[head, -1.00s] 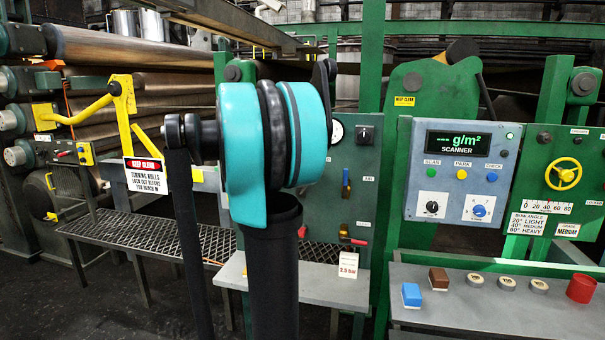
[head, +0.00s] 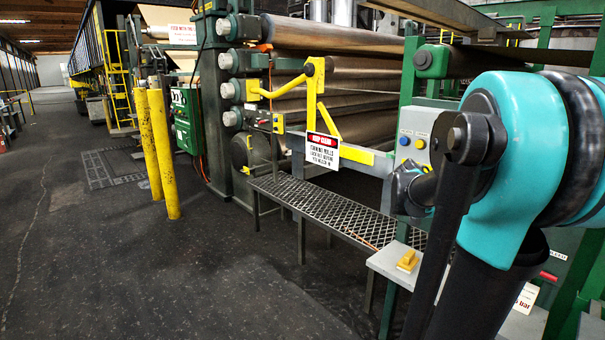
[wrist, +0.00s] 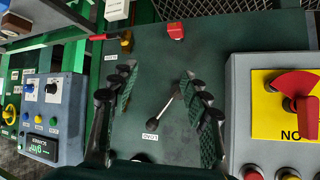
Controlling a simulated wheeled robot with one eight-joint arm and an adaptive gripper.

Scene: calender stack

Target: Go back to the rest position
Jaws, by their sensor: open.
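My gripper (wrist: 157,82) is open and empty in the wrist view, its two dark ridged fingers apart in front of a dark green panel (wrist: 215,32). A small lever with a pale shaft (wrist: 168,108) shows between the fingers; I cannot tell how far it is from them. In the head view, my teal and black arm fills the right side, and I cannot make out the gripper's fingers there.
A grey box (wrist: 238,110) with a red rotary switch (wrist: 302,104) is right in the wrist view; the scanner box (wrist: 72,108) is left. The head view shows yellow posts (head: 164,150), a mesh bench (head: 330,208), a yellow block (head: 408,260) and open floor (head: 90,255).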

